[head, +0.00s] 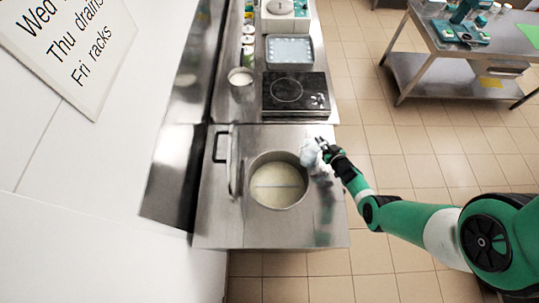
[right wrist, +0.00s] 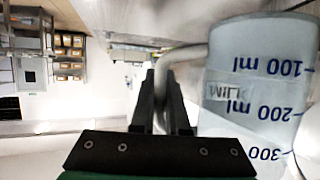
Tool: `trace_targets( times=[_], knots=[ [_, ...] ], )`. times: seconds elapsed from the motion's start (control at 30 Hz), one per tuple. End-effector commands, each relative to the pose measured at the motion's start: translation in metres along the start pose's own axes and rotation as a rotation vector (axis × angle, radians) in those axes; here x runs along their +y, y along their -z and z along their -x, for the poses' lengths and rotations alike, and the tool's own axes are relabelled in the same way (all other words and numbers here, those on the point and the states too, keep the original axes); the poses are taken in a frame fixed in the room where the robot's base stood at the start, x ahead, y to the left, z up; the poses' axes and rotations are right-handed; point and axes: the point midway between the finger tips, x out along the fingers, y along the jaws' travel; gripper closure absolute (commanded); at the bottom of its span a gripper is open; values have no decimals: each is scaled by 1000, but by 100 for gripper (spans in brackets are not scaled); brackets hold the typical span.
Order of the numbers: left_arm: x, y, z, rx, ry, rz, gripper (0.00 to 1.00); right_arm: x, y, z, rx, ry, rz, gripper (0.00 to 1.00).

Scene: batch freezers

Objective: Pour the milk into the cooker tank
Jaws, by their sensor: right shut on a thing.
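The cooker tank (head: 263,199) is a round opening in a steel counter, with pale cream liquid inside and a thin line across it. Its lid (head: 235,165) stands open on the left side. My right gripper (head: 322,146) is at the tank's upper right rim, shut on the handle of a translucent measuring jug (head: 310,155). In the right wrist view the jug (right wrist: 255,80) shows upside-down blue ml marks and a label that seems to read milk; the fingers (right wrist: 161,105) are at its handle. How full the jug is, I cannot tell. My left gripper is out of view.
A black hot plate (head: 296,94) sits on the counter behind the tank, with a small pot (head: 240,77) to its left and a grey-blue tray (head: 290,51) beyond. A steel table (head: 450,72) stands at the far right. Tiled floor lies between.

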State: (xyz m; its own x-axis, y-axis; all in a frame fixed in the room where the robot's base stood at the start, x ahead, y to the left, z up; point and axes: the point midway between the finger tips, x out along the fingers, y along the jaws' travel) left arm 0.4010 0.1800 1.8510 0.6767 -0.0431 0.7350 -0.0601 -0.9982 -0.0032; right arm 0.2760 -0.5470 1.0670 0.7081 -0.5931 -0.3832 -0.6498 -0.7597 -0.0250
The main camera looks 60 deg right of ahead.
Motion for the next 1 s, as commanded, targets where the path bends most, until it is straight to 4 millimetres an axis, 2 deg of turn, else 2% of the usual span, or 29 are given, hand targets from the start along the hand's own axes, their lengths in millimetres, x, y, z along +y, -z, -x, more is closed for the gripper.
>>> trace_targets(
  times=[0.13, 0.53, 0.7, 1.0],
  knots=[
    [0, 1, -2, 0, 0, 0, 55, 6, 0, 2, 1, -3, -1, 100],
    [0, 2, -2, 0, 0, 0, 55, 3, 4, 5, 8, -13, 26, 100],
    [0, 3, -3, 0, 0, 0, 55, -2, 12, 10, 22, -35, 86, 100],
    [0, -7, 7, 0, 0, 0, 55, -12, 25, 16, 49, -88, 216, 100]
  ],
)
